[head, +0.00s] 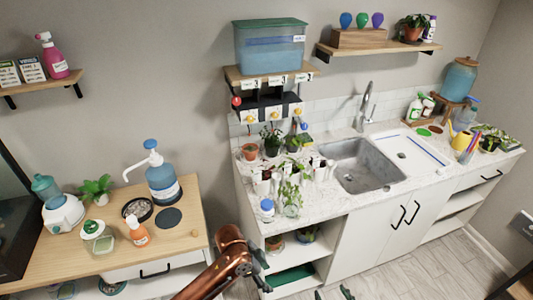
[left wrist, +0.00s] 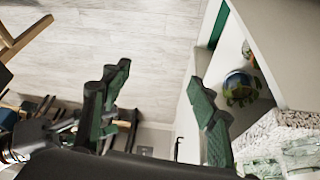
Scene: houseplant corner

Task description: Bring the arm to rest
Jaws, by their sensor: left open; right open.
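My left arm (head: 215,270) is copper-coloured and comes up from the bottom of the head view. Its gripper (head: 261,271) is low in front of the left end of the white counter unit, by the open shelves. In the left wrist view the left gripper (left wrist: 160,95) has its two dark green-padded fingers wide apart, with nothing between them but floor behind. My right gripper (head: 333,294) shows only as two dark fingertips, apart, at the bottom edge of the head view. Nothing shows between them. The rest of it is cut off.
The marble counter (head: 338,203) holds a sink (head: 362,168) and several potted plants. A wooden table (head: 70,250) on the left carries a blue pump bottle (head: 162,180) and an orange spray bottle (head: 137,231). Grey floor (head: 385,285) is clear before the cabinets.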

